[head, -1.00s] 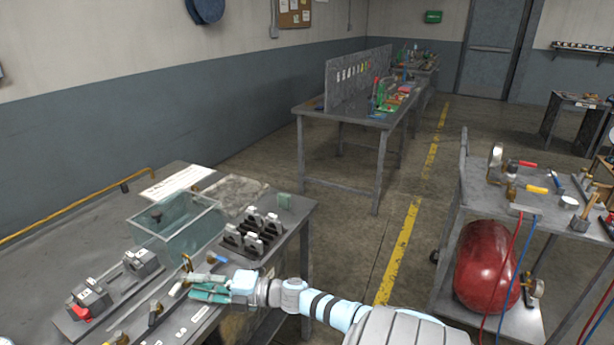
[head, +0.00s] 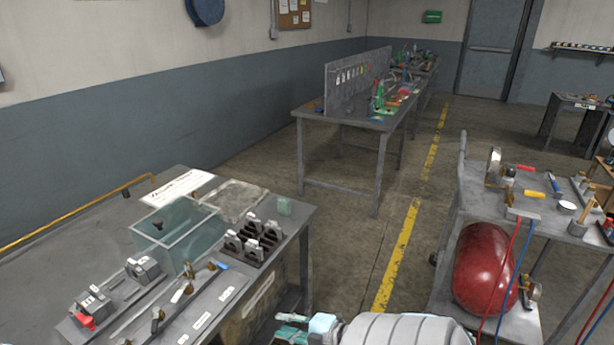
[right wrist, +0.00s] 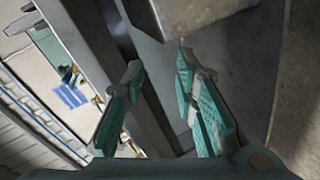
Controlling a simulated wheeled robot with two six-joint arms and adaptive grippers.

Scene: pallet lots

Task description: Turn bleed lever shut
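A pipe rail with several small levers lies along the front of the near workbench (head: 60,235) in the head view. A blue-tipped lever (head: 220,266) sits at its right end and a white-tipped lever (head: 181,293) nearer the middle. I cannot tell which one is the bleed lever. My right gripper (head: 292,331) is low in the head view, off the bench's right edge and apart from the levers. In the right wrist view its teal fingers (right wrist: 158,64) are spread with nothing between them. My left gripper is not in view.
A clear tank (head: 176,232) and a rack of dark blocks (head: 253,243) stand behind the rail. Two grey valve blocks (head: 143,268) are at the left. A cart with a red tank (head: 484,262) stands at the right. Open floor lies between bench and cart.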

